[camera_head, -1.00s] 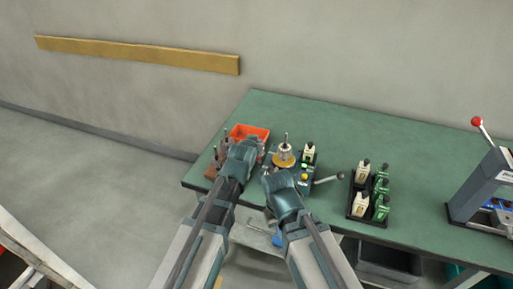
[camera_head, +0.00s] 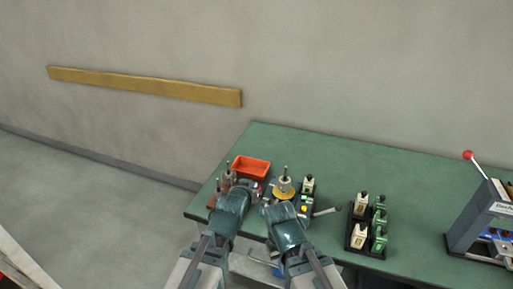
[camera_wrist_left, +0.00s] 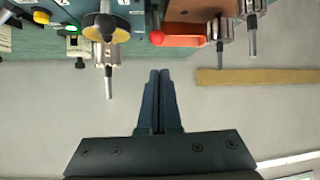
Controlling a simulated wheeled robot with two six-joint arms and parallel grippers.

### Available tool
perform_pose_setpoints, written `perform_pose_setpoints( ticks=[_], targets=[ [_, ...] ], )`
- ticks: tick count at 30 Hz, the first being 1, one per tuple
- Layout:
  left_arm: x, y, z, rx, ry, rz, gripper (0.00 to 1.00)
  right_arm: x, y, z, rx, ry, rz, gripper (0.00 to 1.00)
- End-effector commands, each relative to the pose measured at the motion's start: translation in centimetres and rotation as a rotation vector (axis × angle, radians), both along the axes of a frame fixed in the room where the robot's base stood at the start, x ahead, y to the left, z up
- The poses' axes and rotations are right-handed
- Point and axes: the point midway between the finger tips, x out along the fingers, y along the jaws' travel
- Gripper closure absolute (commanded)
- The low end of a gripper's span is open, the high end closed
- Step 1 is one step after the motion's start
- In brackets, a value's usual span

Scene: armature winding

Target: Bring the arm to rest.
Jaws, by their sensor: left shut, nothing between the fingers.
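My left gripper (camera_head: 238,194) is over the table's left front part, near the orange-red tray (camera_head: 251,167) and the brown block of armatures (camera_head: 222,186). In the left wrist view its two fingers (camera_wrist_left: 159,75) are together with nothing between them. My right gripper (camera_head: 275,207) is beside it, in front of the winding machine (camera_head: 304,208). Its fingertips are too small and partly hidden to show whether they are open.
The green table (camera_head: 334,157) stands by the wall. A grey press (camera_head: 476,224) with a red-knobbed lever stands at the far right. Clear tabletop lies behind the rack.

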Motion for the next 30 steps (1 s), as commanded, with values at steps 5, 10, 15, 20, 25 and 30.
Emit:
perform_pose_setpoints(
  ticks=[5, 10, 15, 20, 25, 30],
  targets=[
    [-1.3, -0.3, -1.5, 0.034, 0.09, -0.012, 1.0, 0.0, 0.0, 0.3, 0.0, 0.0, 0.0, 1.0],
    [-6.8, -0.4, -5.8, 0.15, 0.392, -0.053, 1.0, 0.0, 0.0, 0.9, 0.0, 0.0, 0.0, 1.0],
    [-13.8, 0.3, -8.6, 0.276, 0.711, -0.096, 1.0, 0.0, 0.0, 1.4, 0.0, 0.0, 0.0, 1.0],
    [-18.9, 1.1, -9.2, 0.361, 0.927, -0.124, 1.0, 0.0, 0.0, 1.8, 0.0, 0.0, 0.0, 1.0],
    [-21.4, 1.7, -9.1, 0.401, 1.032, -0.135, 1.0, 0.0, 0.0, 1.9, 0.0, 0.0, 0.0, 1.0],
    [-21.7, 1.8, -9.1, 0.406, 1.046, -0.136, 1.0, 0.0, 0.0, 1.8, 0.0, 0.0, 0.0, 1.0]
  ],
)
